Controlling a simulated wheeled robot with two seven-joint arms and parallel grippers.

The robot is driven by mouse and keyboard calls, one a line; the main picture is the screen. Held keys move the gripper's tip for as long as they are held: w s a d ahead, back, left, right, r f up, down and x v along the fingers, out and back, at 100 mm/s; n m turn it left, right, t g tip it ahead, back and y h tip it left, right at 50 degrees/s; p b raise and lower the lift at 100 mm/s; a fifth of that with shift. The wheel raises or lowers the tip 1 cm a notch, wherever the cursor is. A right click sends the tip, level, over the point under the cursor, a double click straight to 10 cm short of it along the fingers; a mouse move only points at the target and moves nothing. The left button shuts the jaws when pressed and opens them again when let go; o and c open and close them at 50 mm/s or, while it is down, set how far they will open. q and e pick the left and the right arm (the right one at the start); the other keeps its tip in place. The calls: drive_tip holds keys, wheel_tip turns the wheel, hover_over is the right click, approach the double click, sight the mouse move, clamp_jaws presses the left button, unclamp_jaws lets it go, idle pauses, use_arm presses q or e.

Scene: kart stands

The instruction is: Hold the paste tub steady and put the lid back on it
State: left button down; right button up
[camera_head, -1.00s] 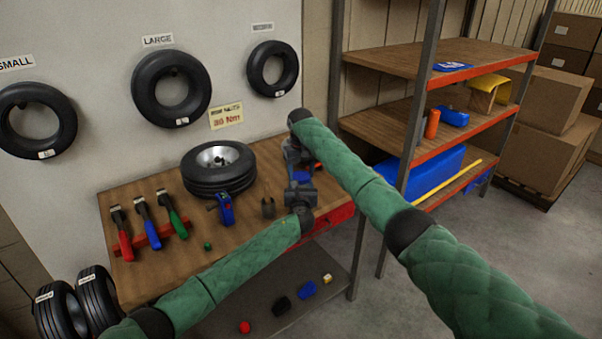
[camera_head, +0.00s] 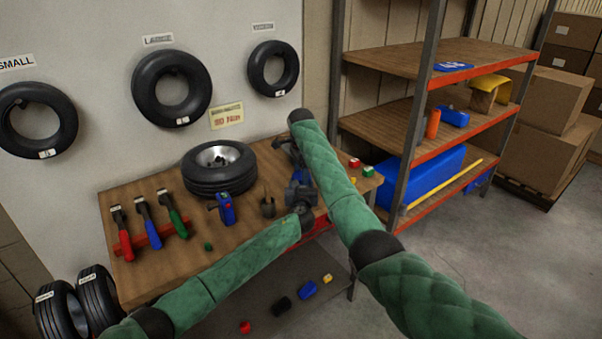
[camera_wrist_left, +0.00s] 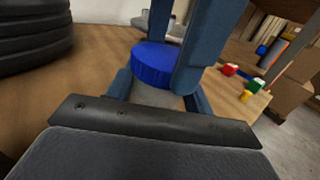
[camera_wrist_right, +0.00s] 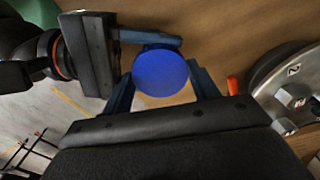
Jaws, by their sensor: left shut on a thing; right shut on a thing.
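The blue lid (camera_wrist_left: 152,64) sits at the top of the pale grey paste tub (camera_wrist_left: 155,96) in the left wrist view; I cannot tell whether it is fully seated. My left gripper (camera_head: 300,190) is shut on the tub's body, low down, over the bench. My right gripper (camera_head: 294,160) is shut on the lid from above. Its two fingers flank the round lid (camera_wrist_right: 161,73) in the right wrist view, where the lid hides the tub. In the head view the grippers mostly hide tub and lid.
A tyre on a wheel rim (camera_head: 218,170) stands left of the grippers on the wooden bench (camera_head: 180,262). A blue tool (camera_head: 226,209) and a dark holder (camera_head: 267,206) are close by. Small red, green and yellow blocks (camera_head: 368,171) lie at the bench's right end, near the shelf rack (camera_head: 415,130).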

drive_tip(key=m, duration=0.5)
drive_tip(key=shift+w+r, duration=0.1)
drive_tip(key=m, duration=0.4)
drive_tip(key=shift+m, duration=0.4)
drive_tip(key=m, duration=0.4)
drive_tip(key=shift+m, duration=0.3)
drive_tip(key=m, duration=0.3)
drive_tip(key=shift+d+m, duration=0.1)
drive_tip(key=shift+m, duration=0.3)
drive_tip(key=o, duration=0.9)
